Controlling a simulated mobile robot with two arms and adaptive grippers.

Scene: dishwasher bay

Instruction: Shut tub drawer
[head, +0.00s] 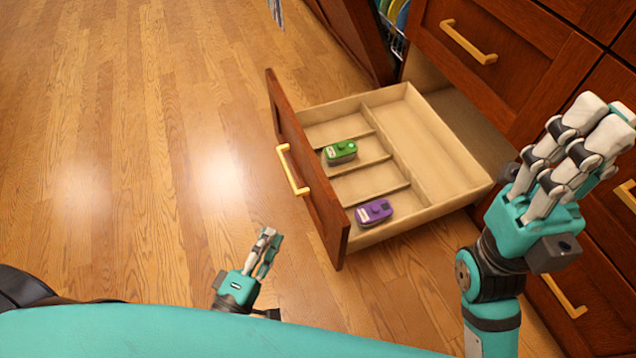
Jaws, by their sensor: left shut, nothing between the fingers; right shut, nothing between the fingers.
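The tub drawer (405,201) is pulled out from the cabinet, with its wooden front panel and gold handle (292,170) facing left. Inside, a green tub (340,152) and a purple tub (374,212) sit in separate compartments on the handle side. My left gripper (268,240) is shut and empty, low over the floor, left of the drawer's near corner and apart from it. My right gripper (602,117) is shut and empty, raised at the right in front of the cabinet, apart from the drawer.
A closed upper drawer with a gold handle (468,42) is above the open one. An open dishwasher rack with dishes (397,22) shows at the top. More cabinet fronts with a handle (565,297) are at the lower right. The wood floor (150,150) at the left is clear.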

